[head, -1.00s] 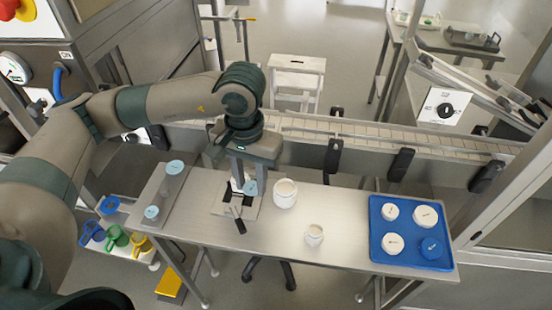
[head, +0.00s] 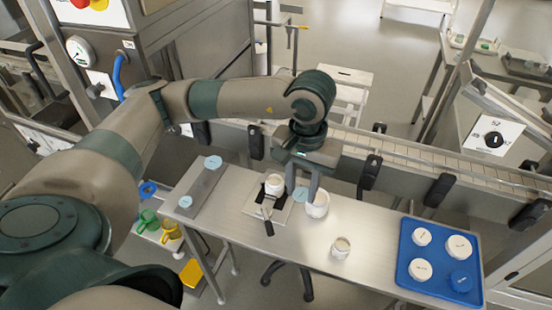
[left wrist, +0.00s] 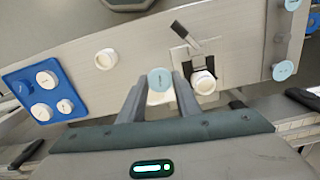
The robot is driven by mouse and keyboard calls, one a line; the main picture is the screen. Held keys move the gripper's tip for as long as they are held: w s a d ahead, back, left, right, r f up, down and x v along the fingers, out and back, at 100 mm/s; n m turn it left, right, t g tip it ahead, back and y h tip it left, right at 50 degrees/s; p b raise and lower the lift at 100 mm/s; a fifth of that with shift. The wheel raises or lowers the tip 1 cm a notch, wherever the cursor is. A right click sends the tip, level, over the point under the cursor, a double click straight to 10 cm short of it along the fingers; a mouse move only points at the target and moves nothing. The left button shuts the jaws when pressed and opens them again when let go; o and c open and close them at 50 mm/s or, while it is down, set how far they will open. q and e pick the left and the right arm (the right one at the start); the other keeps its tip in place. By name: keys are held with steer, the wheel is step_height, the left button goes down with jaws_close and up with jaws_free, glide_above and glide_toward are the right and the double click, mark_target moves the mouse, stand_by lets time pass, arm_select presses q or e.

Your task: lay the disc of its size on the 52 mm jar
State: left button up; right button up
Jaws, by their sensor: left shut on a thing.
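My left gripper (head: 302,190) is shut on a light-blue disc (head: 300,195), which also shows between the fingers in the left wrist view (left wrist: 160,80). It is held at or just above the large white jar (head: 319,207); I cannot tell whether they touch. This jar is mostly hidden behind the disc in the left wrist view (left wrist: 158,99). A second white jar (head: 275,184) stands on the plate with a black holder and handle. A smaller jar (head: 340,247) stands toward the front. I cannot read jar sizes. My right gripper is not in view.
Two other light-blue discs, a far one (head: 213,162) and a near one (head: 186,201), lie on a grey strip (head: 203,183) at the left. A blue tray (head: 436,281) with several lids is at the right. The conveyor (head: 405,153) runs behind the table.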

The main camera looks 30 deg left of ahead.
arm_select(q)
steer(key=n, duration=0.1)
steer(key=a+n, duration=0.1)
steer(key=n, duration=0.1)
steer(key=shift+w+a, duration=0.15)
steer(key=shift+w, duration=0.25)
steer(key=w+a+n, duration=0.1)
steer(key=a+n, duration=0.1)
steer(key=n, duration=0.3)
steer(key=w+a+n+p, duration=0.1)
steer(key=a+n, duration=0.1)
steer(key=n, duration=0.2)
steer(key=w+a+f+n, duration=0.1)
steer(key=a+n, duration=0.2)
steer(key=n, duration=0.2)
steer(key=shift+w+n+p, duration=0.15)
steer(key=shift+n+p, duration=0.15)
steer(key=a+n, duration=0.1)
steer(key=n, duration=0.2)
steer(key=shift+w+a, duration=0.25)
steer(key=shift+a, duration=0.15)
steer(key=shift+f, duration=0.25)
steer(key=shift+f, duration=0.55)
steer(key=shift+f+b, duration=0.65)
steer(key=shift+f, duration=0.65)
steer(key=shift+f+b, duration=0.1)
steer(key=shift+b, duration=0.2)
